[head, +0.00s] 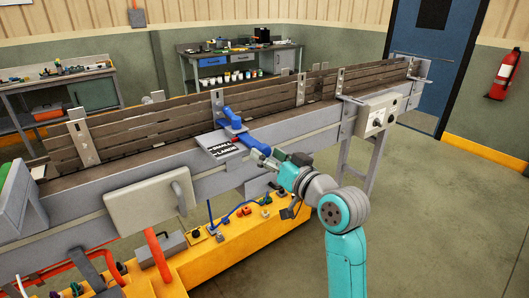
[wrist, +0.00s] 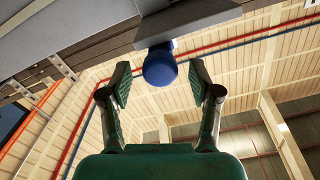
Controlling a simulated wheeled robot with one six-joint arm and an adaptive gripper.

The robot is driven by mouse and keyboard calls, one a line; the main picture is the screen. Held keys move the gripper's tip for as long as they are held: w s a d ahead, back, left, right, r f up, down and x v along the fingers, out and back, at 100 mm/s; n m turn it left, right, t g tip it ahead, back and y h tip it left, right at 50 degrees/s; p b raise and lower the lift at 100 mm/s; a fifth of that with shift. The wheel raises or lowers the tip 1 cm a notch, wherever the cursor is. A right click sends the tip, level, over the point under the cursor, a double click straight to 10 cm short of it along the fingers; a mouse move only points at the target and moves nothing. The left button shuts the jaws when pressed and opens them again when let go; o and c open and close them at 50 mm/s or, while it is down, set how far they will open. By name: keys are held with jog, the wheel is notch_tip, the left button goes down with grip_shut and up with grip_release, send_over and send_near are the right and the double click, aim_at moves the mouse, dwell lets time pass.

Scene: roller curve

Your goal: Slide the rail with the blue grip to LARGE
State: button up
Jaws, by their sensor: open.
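The blue grip (head: 255,143) shows in the head view on the near side of the conveyor, at the end of a blue arm (head: 231,117) fixed to the wooden side rail (head: 180,124). A label plate (head: 220,146) reading SMALL and LARGE lies beside it, with a small red mark near its right edge. My gripper (head: 262,156) is at the blue grip. In the wrist view, the round end of the blue grip (wrist: 160,70) appears between the open fingertips of my gripper (wrist: 160,82), with gaps on both sides.
A grey control box (head: 377,115) is mounted on the conveyor's side to the right. A grey panel (head: 150,205) and a yellow base (head: 235,240) with cables are at the lower left. The floor at right is clear.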

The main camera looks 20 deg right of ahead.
jog(key=shift+x, duration=1.05)
grip_shut()
jog(key=shift+v, duration=1.55)
grip_release()
jog(key=shift+s, duration=0.1)
jog(key=v, duration=1.2)
